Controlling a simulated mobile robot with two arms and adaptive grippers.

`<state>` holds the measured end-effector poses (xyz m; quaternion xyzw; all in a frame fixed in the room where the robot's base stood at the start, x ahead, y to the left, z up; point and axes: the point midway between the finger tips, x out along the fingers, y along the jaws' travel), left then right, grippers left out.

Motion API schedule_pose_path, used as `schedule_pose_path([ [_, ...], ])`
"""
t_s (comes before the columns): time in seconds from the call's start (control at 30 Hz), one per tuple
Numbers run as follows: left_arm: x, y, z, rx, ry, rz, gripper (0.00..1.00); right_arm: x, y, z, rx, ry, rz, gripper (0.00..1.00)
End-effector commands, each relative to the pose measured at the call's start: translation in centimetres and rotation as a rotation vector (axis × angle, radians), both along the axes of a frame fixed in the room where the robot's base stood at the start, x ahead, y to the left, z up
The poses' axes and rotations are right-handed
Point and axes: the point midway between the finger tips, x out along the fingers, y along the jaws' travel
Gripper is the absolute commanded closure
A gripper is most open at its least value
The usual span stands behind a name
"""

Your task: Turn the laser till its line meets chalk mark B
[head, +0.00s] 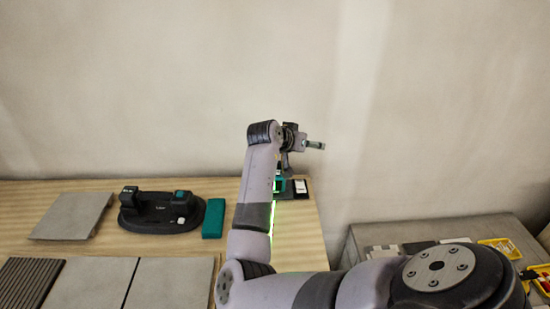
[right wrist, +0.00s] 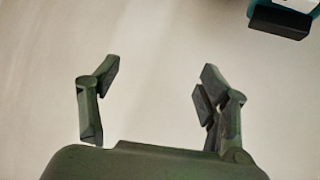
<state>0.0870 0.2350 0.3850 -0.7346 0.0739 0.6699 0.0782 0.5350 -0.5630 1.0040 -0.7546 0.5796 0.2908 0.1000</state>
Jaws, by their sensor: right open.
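The laser, a small teal and black device (head: 280,186) with a white-topped part at its right, stands near the table's far right corner, partly hidden behind my right arm. Its bright green line (head: 275,215) shows on the table beside the arm and is partly covered by it. My right gripper (head: 315,145) is above and just beyond the laser, apart from it. In the right wrist view its fingers (right wrist: 160,80) are spread and empty. A teal and black corner, probably the laser (right wrist: 282,20), shows at that view's top right. I see no chalk mark B. My left gripper is out of view.
On the wooden table (head: 190,190), a black double-post tool (head: 160,212), a teal block (head: 213,218), a tilted grey tile (head: 72,216) and flat tiles (head: 90,283) lie left of my arm. A lower grey bench (head: 480,228) with yellow trays (head: 500,247) stands at right.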

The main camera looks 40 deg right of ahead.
Motion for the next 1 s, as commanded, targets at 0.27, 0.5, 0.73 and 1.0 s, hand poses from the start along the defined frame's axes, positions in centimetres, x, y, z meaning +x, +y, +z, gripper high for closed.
schedule_pose_path([
  [0.27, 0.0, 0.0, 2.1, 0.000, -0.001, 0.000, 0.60, 2.5, 5.5, 4.6, 0.432, 0.112, 0.201, 0.30],
  [0.5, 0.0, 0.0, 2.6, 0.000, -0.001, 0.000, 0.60, 3.7, 8.8, 6.8, 0.585, 0.139, 0.366, 0.30],
  [0.73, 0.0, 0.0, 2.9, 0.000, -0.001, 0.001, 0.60, 4.3, 8.5, 5.0, 0.596, 0.147, 0.380, 0.30],
  [1.0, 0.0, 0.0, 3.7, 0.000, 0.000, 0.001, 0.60, 5.8, 6.9, -0.2, 0.595, 0.147, 0.378, 0.30],
])
